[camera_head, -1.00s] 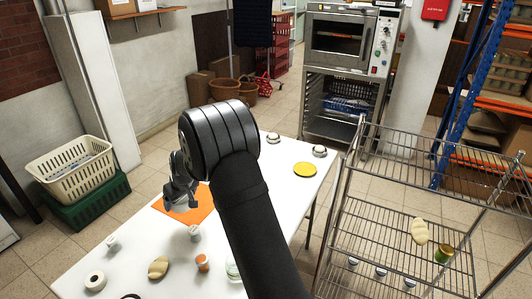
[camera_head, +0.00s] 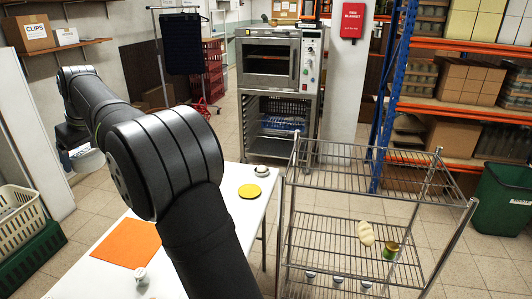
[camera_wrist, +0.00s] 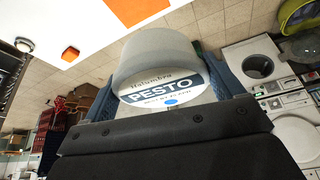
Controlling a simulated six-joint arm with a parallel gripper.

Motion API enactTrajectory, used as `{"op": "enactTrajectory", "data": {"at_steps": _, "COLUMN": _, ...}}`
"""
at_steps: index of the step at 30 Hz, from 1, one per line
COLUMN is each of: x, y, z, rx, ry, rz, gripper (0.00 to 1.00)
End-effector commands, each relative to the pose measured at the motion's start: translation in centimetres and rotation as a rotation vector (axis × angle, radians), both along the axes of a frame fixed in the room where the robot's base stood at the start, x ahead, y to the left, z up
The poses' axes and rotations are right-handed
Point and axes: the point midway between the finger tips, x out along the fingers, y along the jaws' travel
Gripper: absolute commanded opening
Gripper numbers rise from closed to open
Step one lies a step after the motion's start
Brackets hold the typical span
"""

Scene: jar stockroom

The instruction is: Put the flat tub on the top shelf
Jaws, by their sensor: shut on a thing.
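My gripper (camera_wrist: 165,85) is shut on a pale round tub (camera_wrist: 158,52), wide and low, with a PESTO label facing the wrist camera. In the head view the tub (camera_head: 88,160) hangs from my gripper at the left, raised above the floor beyond the white table's left edge; my arm hides part of the gripper. The wire rack stands at the right. Its top shelf (camera_head: 370,182) is an open wire grid and looks empty.
The rack's middle shelf carries a pale lumpy thing (camera_head: 366,233) and a green-and-amber jar (camera_head: 391,251); several small jars stand lower. An oven (camera_head: 277,65) stands behind.

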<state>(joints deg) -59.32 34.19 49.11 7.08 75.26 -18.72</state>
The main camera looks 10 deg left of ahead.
Motion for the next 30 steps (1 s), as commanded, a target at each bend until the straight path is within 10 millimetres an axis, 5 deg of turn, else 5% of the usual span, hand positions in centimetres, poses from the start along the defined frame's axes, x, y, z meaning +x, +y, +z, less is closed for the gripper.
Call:
{"op": "enactTrajectory", "data": {"at_steps": 5, "x": 0.1, "y": 0.0, "z": 2.5, "rx": 0.002, "ry": -0.001, "rz": -0.002, "gripper": 0.56}}
{"op": "enactTrajectory", "data": {"at_steps": 17, "x": 9.4, "y": -5.7, "z": 2.2, "rx": -0.001, "ry": 0.002, "rz": -0.196, "gripper": 0.56}}
{"op": "enactTrajectory", "data": {"at_steps": 23, "x": 17.0, "y": -12.1, "z": 2.1, "rx": -0.003, "ry": 0.002, "rz": -0.372, "gripper": 0.56}}
{"op": "enactTrajectory", "data": {"at_steps": 30, "x": 25.6, "y": -22.2, "z": 2.1, "rx": -0.003, "ry": 0.002, "rz": -0.606, "gripper": 0.56}}
